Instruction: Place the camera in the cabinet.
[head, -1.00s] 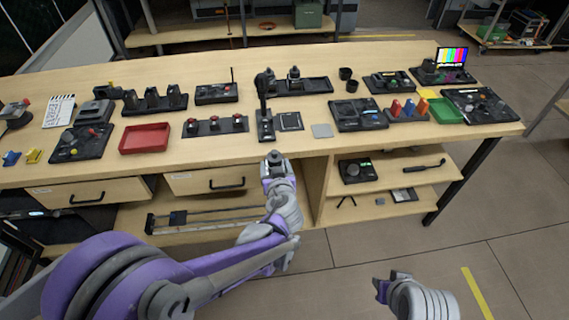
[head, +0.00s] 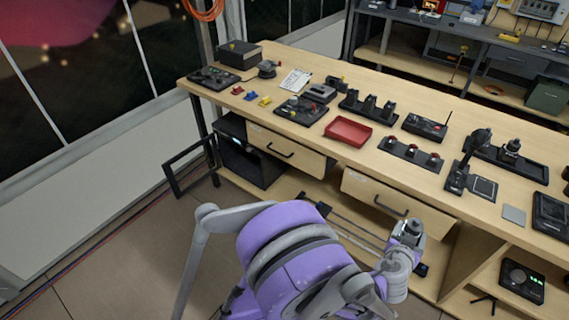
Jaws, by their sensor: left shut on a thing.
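My left gripper (head: 408,232) is raised in front of the workbench's right drawer and shut on a small dark thing (head: 414,227). It looks like the camera, but the fingers hide much of it. The cabinet (head: 262,170) is a black box under the left end of the workbench, with a small bluish light inside. Its framed door (head: 168,176) stands swung open to the left. The held thing is well to the right of the cabinet and apart from it. My right gripper is out of view.
The workbench (head: 345,165) carries a red tray (head: 348,131), a button panel (head: 411,153) and several devices. Two drawers (head: 285,150) sit under its front edge, with a low shelf (head: 340,228) below. The floor (head: 150,235) before the cabinet is clear apart from cables at the left.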

